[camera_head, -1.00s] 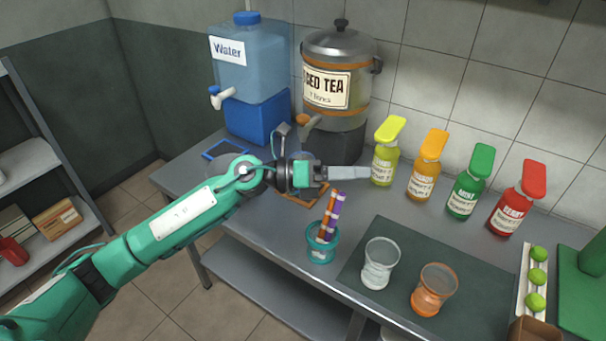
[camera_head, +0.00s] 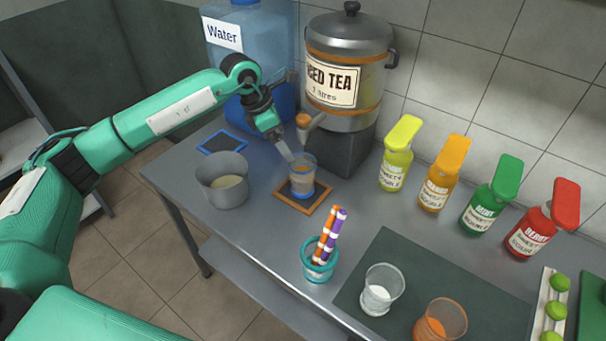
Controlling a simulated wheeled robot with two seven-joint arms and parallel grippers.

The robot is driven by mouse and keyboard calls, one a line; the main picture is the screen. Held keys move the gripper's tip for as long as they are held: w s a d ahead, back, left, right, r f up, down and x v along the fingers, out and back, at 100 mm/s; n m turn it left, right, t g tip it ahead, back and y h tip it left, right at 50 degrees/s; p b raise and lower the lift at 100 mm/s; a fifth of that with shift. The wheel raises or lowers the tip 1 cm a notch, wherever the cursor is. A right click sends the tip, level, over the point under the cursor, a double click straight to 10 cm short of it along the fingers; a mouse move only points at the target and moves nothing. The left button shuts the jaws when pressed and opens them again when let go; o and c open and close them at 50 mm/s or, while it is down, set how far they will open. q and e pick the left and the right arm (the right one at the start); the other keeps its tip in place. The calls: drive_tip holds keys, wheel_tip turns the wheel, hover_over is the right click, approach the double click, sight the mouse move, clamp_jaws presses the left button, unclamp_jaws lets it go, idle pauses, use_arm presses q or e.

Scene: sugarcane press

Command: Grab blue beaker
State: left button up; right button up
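The blue beaker (camera_head: 304,182) is a small clear cup with a blue base and brownish contents. It stands upright on an orange-framed square mat (camera_head: 318,208) below the iced tea tap. My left gripper (camera_head: 290,155) points down at the beaker's upper left rim, very close to it. I cannot tell whether it touches the beaker. Only one grey finger shows clearly, so its opening is unclear. My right gripper is out of view.
The iced tea dispenser (camera_head: 346,75) and its tap (camera_head: 309,127) are close behind the beaker. A grey pot (camera_head: 223,182) stands left. A teal holder with striped sticks (camera_head: 319,262), a clear cup (camera_head: 381,292) and an orange cup (camera_head: 437,322) stand in front. Several colored bottles line the right.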

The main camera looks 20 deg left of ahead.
sight(298, 158)
use_arm(q)
drive_tip(key=p+x, duration=0.1)
drive_tip(key=x, duration=0.4)
drive_tip(key=p+x, duration=0.1)
drive_tip(key=x, duration=0.2)
drive_tip(key=shift+w+d+f+p, duration=0.1)
drive_tip(key=shift+w+d+p, duration=0.1)
drive_tip(key=shift+w+p, duration=0.1)
drive_tip(key=shift+f, duration=0.25)
drive_tip(key=c, duration=1.6)
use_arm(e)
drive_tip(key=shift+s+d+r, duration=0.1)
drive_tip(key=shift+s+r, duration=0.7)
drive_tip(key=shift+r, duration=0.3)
